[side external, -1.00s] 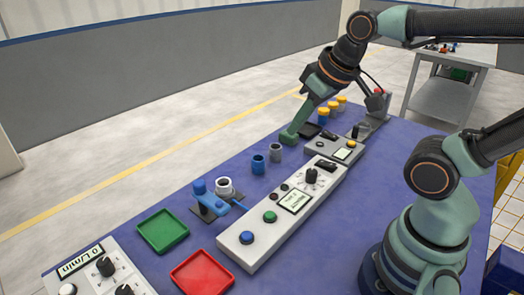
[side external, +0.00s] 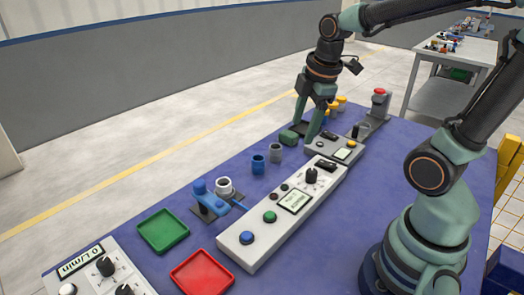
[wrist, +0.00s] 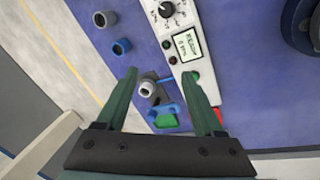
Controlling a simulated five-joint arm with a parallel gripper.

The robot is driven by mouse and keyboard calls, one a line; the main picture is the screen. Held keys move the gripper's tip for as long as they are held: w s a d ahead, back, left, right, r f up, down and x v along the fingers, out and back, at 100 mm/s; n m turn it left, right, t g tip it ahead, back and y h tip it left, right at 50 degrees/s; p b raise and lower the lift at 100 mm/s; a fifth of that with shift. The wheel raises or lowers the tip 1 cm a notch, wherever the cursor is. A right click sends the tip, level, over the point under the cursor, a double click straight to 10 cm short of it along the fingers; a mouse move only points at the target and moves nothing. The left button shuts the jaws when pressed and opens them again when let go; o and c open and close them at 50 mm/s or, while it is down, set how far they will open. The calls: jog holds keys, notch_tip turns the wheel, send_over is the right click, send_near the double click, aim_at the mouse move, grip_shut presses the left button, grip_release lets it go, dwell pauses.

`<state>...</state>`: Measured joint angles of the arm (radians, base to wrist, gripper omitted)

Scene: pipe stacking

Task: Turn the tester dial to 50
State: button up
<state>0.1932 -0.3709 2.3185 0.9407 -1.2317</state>
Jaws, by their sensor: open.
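The long pale tester panel (side external: 262,244) lies along the middle of the blue table. Its black dial (side external: 311,175) with white markings sits at the far end, beside a small display (side external: 295,201) whose text is too small to read. In the wrist view the dial (wrist: 166,9) is at the top edge, beyond the fingertips, and the display (wrist: 187,44) is below it. My gripper (side external: 300,138) is open and empty, with its green fingers pointing down behind the panel's far end, apart from the dial. Both fingers also show in the wrist view (wrist: 160,74).
A smaller grey box (side external: 333,147) with a display stands past the panel. Blue (side external: 258,165) and grey (side external: 275,152) pipe pieces stand left of the panel. Green (side external: 163,231) and red (side external: 202,273) trays lie nearer, beside a flow panel (side external: 95,272).

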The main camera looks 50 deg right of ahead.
aim_at(312, 170)
jog(key=d+f+n+g, duration=0.3)
jog(key=d+f+n, duration=0.35)
jog(key=n, duration=0.65)
jog(key=shift+y, duration=0.3)
jog(key=f, duration=1.1)
jog(key=shift+w+d+f, duration=0.15)
jog(key=shift+d, duration=0.1)
jog(key=shift+c, duration=0.3)
grip_shut()
